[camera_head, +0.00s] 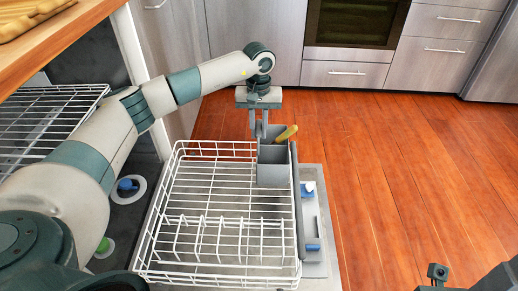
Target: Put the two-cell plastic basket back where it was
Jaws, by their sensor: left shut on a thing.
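The grey two-cell plastic basket (272,172) is at the far right corner of the white wire dish rack (212,152). A yellow-handled item (286,133) sticks up out of it. My left gripper (259,132) reaches down from above and is shut on the basket's upper edge. The basket looks upright, at the rack's right side; I cannot tell whether its bottom rests on the wires. Dark parts of my right arm (495,278) show at the bottom right corner, and its jaws cannot be made out.
The rack stands out over the open dishwasher door (313,215), which has a dispenser with blue parts. An upper rack (45,125) is at the left, under a wooden counter (60,25). Steel fronts (345,75) stand behind. The wooden floor at right is clear.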

